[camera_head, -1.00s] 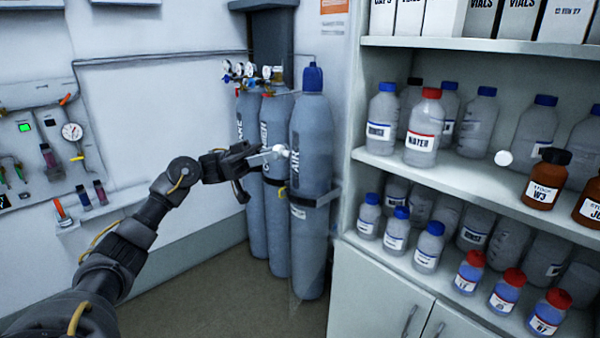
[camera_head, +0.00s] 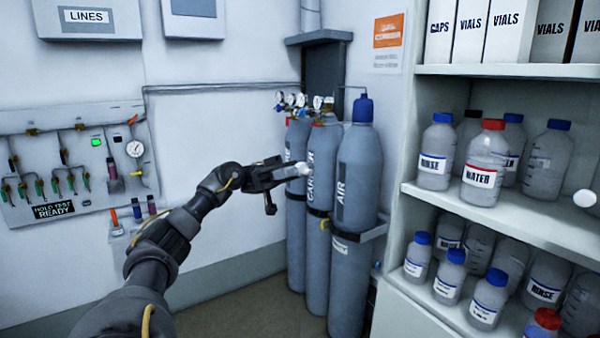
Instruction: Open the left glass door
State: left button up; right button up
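The cabinet on the right has clear glass doors that barely show. A white round knob (camera_head: 303,168) sits at the fingertips of my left gripper (camera_head: 291,172), well left of the shelves, in front of the gas cylinders. A second white knob (camera_head: 585,198) stands in front of the shelves at the right edge. My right gripper is not in view.
Several tall grey gas cylinders (camera_head: 350,235) stand against the wall behind my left gripper. The open-fronted shelves (camera_head: 500,212) hold bottles and boxes. A valve panel (camera_head: 70,150) and a small rack (camera_head: 122,238) hang on the left wall. Some floor shows below the cylinders.

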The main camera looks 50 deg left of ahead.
pick_arm(q)
jog(key=o, duration=0.3)
jog(key=shift+o, duration=0.2)
jog(key=b+v, duration=0.3)
jog(key=v, duration=0.7)
jog(key=shift+a, duration=0.4)
jog(key=shift+s+f, duration=0.1)
jog(key=shift+f, duration=0.05)
